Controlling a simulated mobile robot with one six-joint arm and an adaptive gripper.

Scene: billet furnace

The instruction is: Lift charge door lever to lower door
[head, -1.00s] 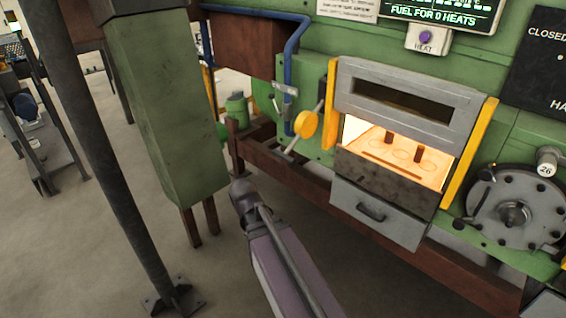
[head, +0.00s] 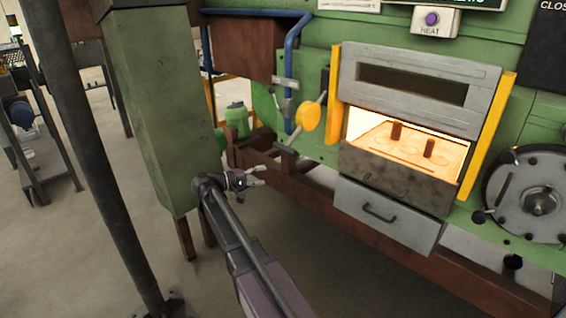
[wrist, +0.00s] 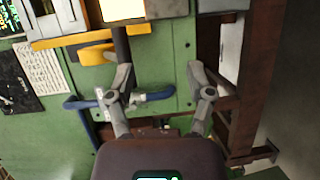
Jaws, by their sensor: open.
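The charge door lever (head: 309,116) is a slanted grey rod with a yellow round piece, on the green furnace front left of the door opening. In the wrist view its yellow part (wrist: 90,53) shows at upper left. The charge door opening (head: 410,140) glows, with small upright billets inside. My gripper (head: 262,175) is open and empty, below and left of the lever in the head view, and apart from it. In the wrist view my gripper (wrist: 162,85) has its fingers spread wide, with green panel between them.
A blue pipe (head: 290,70) runs down left of the lever. A green column (head: 150,110) and a dark post (head: 100,170) stand to the left. A brown beam (head: 300,190) runs below the furnace. A drawer with a handle (head: 385,213) sits under the opening.

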